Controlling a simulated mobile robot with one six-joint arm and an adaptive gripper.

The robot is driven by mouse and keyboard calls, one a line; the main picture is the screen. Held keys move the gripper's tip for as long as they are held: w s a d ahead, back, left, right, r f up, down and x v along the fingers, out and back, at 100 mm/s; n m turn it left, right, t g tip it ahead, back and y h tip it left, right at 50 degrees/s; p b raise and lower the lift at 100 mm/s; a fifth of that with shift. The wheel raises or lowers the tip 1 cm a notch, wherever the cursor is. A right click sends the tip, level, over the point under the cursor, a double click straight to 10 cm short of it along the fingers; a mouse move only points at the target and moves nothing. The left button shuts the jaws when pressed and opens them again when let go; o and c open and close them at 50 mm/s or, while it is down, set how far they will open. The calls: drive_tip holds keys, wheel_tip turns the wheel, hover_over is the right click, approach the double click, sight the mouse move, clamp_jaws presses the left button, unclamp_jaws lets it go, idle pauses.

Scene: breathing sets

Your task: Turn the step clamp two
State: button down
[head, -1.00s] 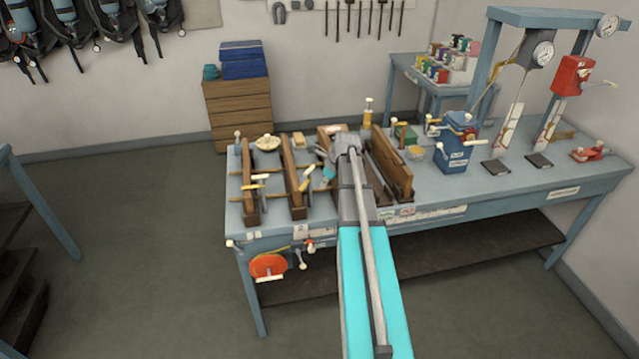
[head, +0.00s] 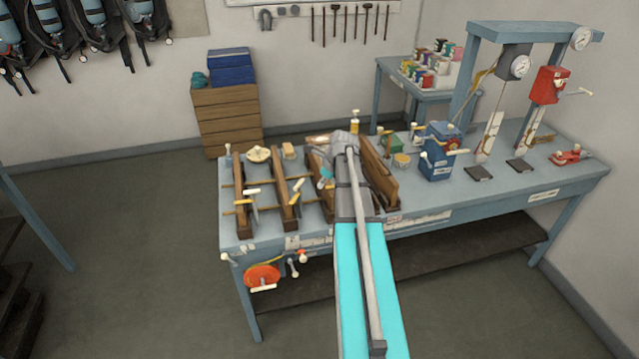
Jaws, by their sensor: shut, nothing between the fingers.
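Several upright wooden boards stand in a row on the left half of the blue-grey bench, with pale-handled clamp parts beside them. They include a left board (head: 240,195), a second board (head: 285,188) and a right board (head: 378,172). White and yellow handles (head: 297,190) show at the second board. I cannot tell which part is step clamp two, as no label is readable. My gripper (head: 325,181) is small and partly hidden by my arm, low among the boards, just right of those handles. It is shut and appears empty. Whether it touches a handle is unclear.
The bench (head: 475,195) has a blue box (head: 440,152) with handles and a gauge stand (head: 515,32) on its right. An orange disc (head: 262,277) and small levers hang at the bench's front left. The floor (head: 130,250) at left is clear.

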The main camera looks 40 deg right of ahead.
drive_tip(key=c, duration=1.3)
unclamp_jaws()
drive_tip(key=shift+r, duration=0.1)
drive_tip(key=shift+c, duration=0.2)
drive_tip(key=shift+o, duration=2.1)
drive_tip(key=shift+a, duration=0.2)
drive_tip(key=shift+o, duration=1.4)
drive_tip(key=s+a+f+n+g+b, duration=0.1)
drive_tip(key=a+f+n+b, duration=0.2)
drive_tip(key=a+n, duration=0.4)
drive_tip(key=a, duration=0.4)
drive_tip(key=shift+a+f+n, duration=0.25)
drive_tip(key=shift+f+n, duration=0.05)
drive_tip(key=shift+n, duration=0.1)
drive_tip(key=s+a+f+n+g+b, duration=0.1)
drive_tip(key=s+a+f+n+b, duration=0.1)
drive_tip(key=a+n, duration=0.5)
drive_tip(key=s+a+f+n+g+h+b, duration=0.1)
drive_tip(key=s+a+f+n+b, duration=0.1)
drive_tip(key=s+a+n, duration=0.3)
drive_tip(key=s+a+f+n+g+h+b, duration=0.1)
drive_tip(key=s+a+f+n+b, duration=0.1)
drive_tip(key=a+n, duration=0.8)
drive_tip(key=shift+s+a+f+n+b, duration=0.3)
drive_tip(key=shift+s+a+f, duration=0.4)
drive_tip(key=shift+s+a, duration=0.55)
drive_tip(key=shift+w, duration=0.1)
